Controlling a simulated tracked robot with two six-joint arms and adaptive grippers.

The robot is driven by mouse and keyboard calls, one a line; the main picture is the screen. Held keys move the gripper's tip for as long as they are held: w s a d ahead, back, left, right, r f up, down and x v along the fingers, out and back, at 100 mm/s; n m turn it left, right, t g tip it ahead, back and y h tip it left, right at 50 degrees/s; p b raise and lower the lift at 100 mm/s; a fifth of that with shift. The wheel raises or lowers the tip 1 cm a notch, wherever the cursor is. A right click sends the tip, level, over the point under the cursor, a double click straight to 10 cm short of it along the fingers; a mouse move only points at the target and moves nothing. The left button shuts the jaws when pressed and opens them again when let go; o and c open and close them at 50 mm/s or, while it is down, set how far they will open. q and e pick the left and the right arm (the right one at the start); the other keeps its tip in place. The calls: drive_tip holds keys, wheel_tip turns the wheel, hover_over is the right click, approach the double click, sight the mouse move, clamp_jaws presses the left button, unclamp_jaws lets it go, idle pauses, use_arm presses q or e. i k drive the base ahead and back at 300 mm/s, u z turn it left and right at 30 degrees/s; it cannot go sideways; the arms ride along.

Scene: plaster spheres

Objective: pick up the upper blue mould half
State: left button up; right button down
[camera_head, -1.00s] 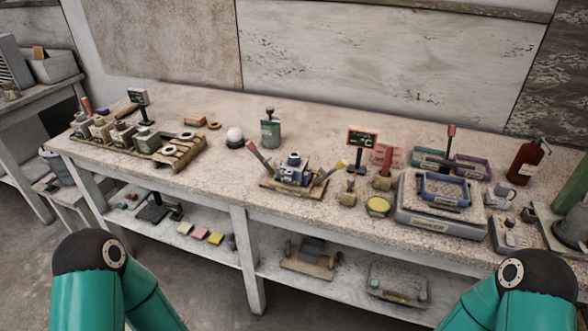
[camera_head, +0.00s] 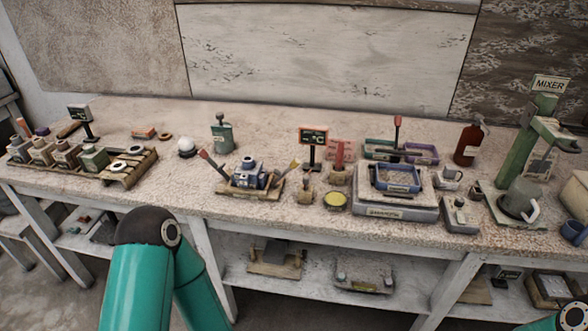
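A small blue mould (camera_head: 248,174) sits on a wooden board (camera_head: 236,190) near the front of the bench, left of centre in the head view. It looks like a blocky body with a round dark top. The seam between its upper and lower halves is too small to tell. Clamp-like handles, one red-tipped and one yellow-tipped, stick up on either side of it. My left arm shows at the lower left, in front of the bench, and my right arm only at the lower right corner. Neither gripper shows.
A grey machine (camera_head: 394,206) with a blue tray (camera_head: 396,180) on it stands right of the mould. A green mixer (camera_head: 522,150) stands at the far right. A white sphere (camera_head: 187,147) and a green bottle (camera_head: 221,133) are behind left. The bench's back strip is mostly clear.

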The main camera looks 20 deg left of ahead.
sight(247, 172)
drive_tip(key=i, duration=0.25)
drive_tip(key=z, duration=2.15)
drive_tip(key=k, duration=1.75)
drive_tip(key=u, duration=1.35)
drive_tip(key=i, duration=1)
drive_tip(key=z, duration=0.1)
